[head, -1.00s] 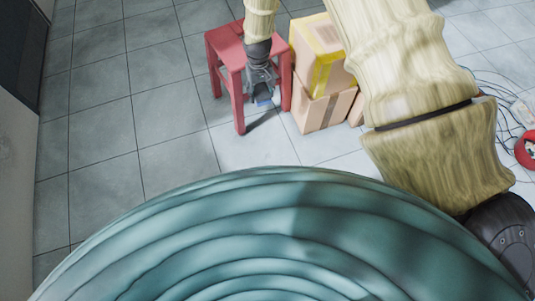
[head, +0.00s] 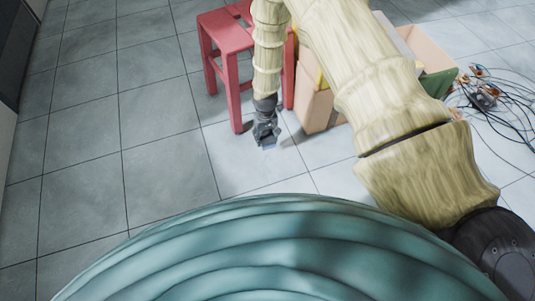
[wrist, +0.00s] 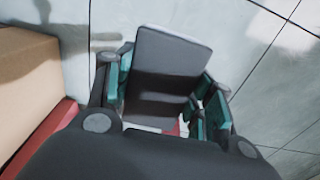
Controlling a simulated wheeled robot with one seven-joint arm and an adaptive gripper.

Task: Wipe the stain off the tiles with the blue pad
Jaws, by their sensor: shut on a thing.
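My gripper (head: 266,136) points down over the light tiles (head: 240,170) just in front of the red stool. It is shut on the blue pad (head: 268,147), which shows as a small bluish edge below the fingers. In the wrist view the pad (wrist: 168,62) looks like a dark grey slab with a pale edge between the fingers. I cannot tell whether the pad touches the floor.
A red stool (head: 226,38) stands behind my gripper, with cardboard boxes (head: 313,108) close to its right. A box side (wrist: 35,85) shows at the left of the wrist view. Loose cables (head: 490,98) lie at the far right. The tiles at left are clear.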

